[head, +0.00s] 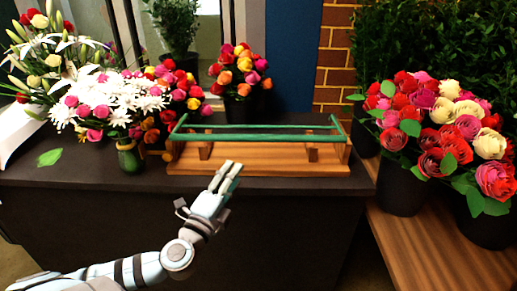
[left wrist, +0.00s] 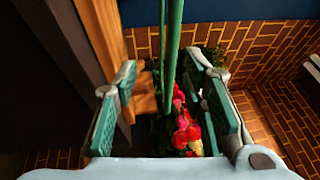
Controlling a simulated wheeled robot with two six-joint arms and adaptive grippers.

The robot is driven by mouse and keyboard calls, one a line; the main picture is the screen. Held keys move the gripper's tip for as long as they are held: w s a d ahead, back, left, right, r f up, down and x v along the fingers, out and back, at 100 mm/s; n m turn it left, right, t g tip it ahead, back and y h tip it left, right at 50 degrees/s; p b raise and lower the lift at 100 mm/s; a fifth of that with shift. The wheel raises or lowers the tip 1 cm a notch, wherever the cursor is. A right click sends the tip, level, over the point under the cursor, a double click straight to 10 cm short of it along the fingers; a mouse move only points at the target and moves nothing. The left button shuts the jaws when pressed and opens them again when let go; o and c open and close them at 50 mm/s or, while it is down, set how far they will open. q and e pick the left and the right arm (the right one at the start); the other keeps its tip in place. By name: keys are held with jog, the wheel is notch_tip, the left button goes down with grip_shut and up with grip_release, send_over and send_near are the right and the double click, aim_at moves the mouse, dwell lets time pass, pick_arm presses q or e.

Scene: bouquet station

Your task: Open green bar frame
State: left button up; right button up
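The green bar frame (head: 260,137) sits on a wooden base (head: 255,169) on the dark counter. Two long green bars run side by side along it, one nearer me and one farther back, with short green pieces at both ends. My left gripper (head: 233,168) is in front of the frame's middle, its fingers pointing up toward the bars. In the left wrist view, the fingers (left wrist: 168,98) are spread apart, and a green bar (left wrist: 173,45) appears in the gap between them. I cannot tell contact; nothing looks gripped. My right gripper is not in view.
Dark pots of roses (head: 240,75) stand behind. Large rose buckets (head: 403,188) stand right, on a wooden bench (head: 430,245). The counter's front edge is clear.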

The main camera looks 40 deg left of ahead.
aim_at(258, 138)
pick_arm(q)
jog(key=shift+m+t+h, duration=0.3)
jog(key=shift+m, duration=0.1)
jog(key=x, duration=0.5)
jog(key=r+x, duration=0.1)
jog(key=x, duration=0.3)
jog(key=p+x, duration=0.1)
jog(key=x, duration=0.4)
jog(key=shift+w+d+r, duration=0.25)
jog(key=shift+r, duration=0.1)
grip_shut()
